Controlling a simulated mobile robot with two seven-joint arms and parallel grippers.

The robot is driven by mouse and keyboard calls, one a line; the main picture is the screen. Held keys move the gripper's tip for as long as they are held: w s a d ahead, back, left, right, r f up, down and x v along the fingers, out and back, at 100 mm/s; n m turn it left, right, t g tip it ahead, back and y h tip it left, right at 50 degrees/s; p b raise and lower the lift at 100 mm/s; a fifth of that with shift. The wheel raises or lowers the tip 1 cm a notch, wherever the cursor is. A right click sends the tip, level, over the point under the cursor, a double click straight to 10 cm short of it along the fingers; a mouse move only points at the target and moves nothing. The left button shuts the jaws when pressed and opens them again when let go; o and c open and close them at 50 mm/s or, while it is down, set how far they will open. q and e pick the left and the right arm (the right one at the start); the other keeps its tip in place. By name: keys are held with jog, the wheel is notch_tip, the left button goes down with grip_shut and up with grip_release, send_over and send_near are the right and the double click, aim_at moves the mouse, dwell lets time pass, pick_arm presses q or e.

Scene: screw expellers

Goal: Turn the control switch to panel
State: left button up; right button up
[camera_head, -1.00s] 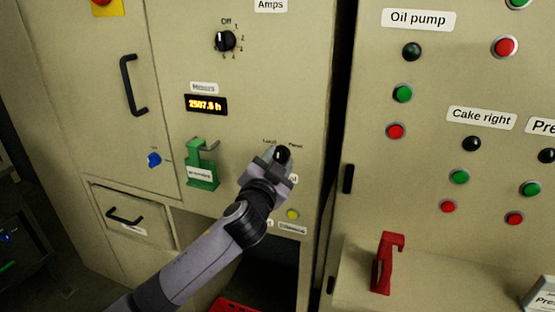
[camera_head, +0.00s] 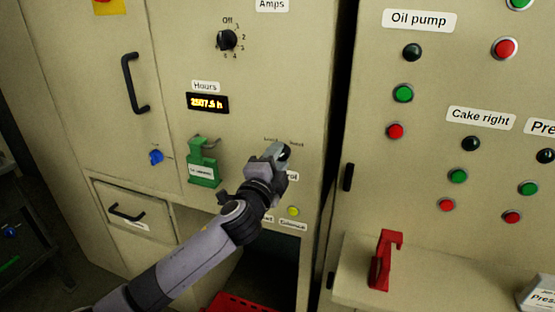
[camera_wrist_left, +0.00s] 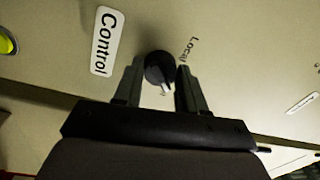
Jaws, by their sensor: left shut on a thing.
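The control switch (camera_wrist_left: 158,68) is a round black knob with a pale pointer mark, in the left wrist view. It also shows in the head view (camera_head: 285,152), partly hidden by my left gripper (camera_head: 277,151). The gripper's two fingers (camera_wrist_left: 158,85) lie on either side of the knob and are shut on it. The word "Local" (camera_wrist_left: 187,50) is beside the knob, and a white "Control" label (camera_wrist_left: 104,41) is on its other side. In the head view, small "Local" and "Panel" words stand above the knob. My right gripper is not in view.
A green padlock-like latch (camera_head: 204,165) sticks out to the left of the switch. A blue knob (camera_head: 156,157) is farther left. A yellow button (camera_head: 293,211) is below. A red handle (camera_head: 383,262) stands on the right-hand ledge. Another rotary switch (camera_head: 227,40) is above.

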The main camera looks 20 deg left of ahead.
pick_arm(q)
jog(key=shift+m, duration=0.3)
jog(key=o, duration=1.1)
jog(key=shift+c, duration=0.2)
jog(key=s, duration=0.7)
jog(key=shift+a+f+b, duration=0.15)
jog(key=shift+f+b, duration=0.15)
jog(key=shift+b, duration=0.15)
jog(key=shift+s, duration=0.1)
